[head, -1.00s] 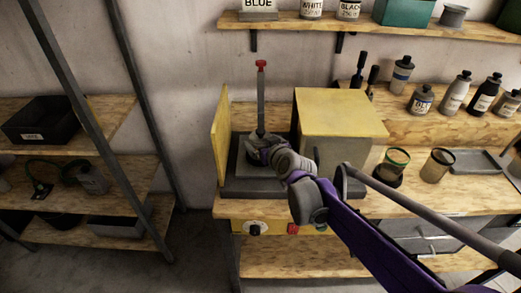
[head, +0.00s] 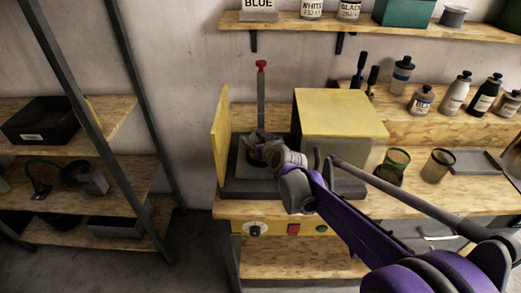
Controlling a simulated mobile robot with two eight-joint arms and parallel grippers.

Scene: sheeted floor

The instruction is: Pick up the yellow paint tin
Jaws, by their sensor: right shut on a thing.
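No tin with a readable yellow label shows in the head view. My right gripper (head: 258,150) reaches into the open bay of a bench machine with yellow panels (head: 342,112). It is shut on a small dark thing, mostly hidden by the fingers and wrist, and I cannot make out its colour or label. The gripper is over the machine's grey base plate (head: 243,170), in front of the upright post with a red top (head: 261,64). My left gripper is not in view.
The blue (head: 259,8), white (head: 311,8) and black (head: 349,9) tins stand on the upper shelf. A green-rimmed cup (head: 393,166) and a brown cup (head: 437,165) stand right of the machine, close to my arm. Several bottles stand behind. A metal rack (head: 120,70) is at left.

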